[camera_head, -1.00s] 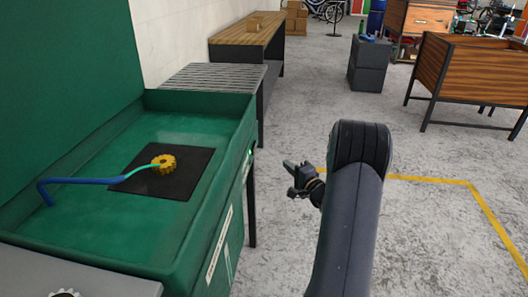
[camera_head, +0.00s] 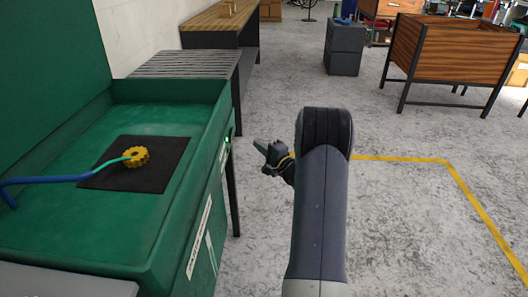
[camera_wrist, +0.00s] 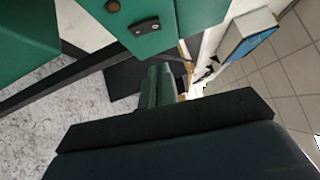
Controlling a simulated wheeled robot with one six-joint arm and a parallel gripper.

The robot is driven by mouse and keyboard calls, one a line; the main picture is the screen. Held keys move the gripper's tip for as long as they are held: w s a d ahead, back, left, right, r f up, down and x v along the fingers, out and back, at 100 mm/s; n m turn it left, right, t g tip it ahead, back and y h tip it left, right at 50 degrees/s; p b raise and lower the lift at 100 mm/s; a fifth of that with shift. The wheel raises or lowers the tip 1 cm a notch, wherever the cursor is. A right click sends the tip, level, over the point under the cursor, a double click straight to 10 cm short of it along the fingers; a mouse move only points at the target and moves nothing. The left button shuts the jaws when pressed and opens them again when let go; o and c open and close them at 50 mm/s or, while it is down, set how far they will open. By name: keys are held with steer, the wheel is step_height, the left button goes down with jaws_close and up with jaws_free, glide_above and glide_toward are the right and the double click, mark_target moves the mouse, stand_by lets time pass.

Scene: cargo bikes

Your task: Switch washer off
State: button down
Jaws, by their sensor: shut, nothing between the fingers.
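The washer (camera_head: 218,100) is a green basin on the left in the head view. A small green light (camera_head: 229,134) glows on its right-hand side face. In the wrist view a green panel (camera_wrist: 185,20) carries a dark oblong fitting (camera_wrist: 146,27) and a round brownish button (camera_wrist: 113,6); I cannot tell which is the switch. My gripper (camera_head: 258,146) is beside that side face, a short way right of the light, and appears apart from it. Its green fingers (camera_wrist: 158,84) are together and empty in the wrist view, below the oblong fitting.
In the basin lie a black mat (camera_head: 150,178), a yellow gear-shaped brush (camera_head: 136,157) and a blue hose (camera_head: 45,181). A wooden bench (camera_head: 222,25) stands behind the washer. Wooden boxes (camera_head: 455,60) stand at right. Grey floor with a yellow line (camera_head: 400,159) is clear at right.

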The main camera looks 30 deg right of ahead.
mark_target(231, 135)
steer(key=w+a+b, duration=0.1)
steer(key=w+a, duration=0.3)
steer(key=w, duration=0.3)
steer(key=shift+r, duration=0.45)
steer(key=shift+a+r, duration=0.1)
steer(key=shift+w+a+p, duration=0.15)
steer(key=shift+p, duration=0.3)
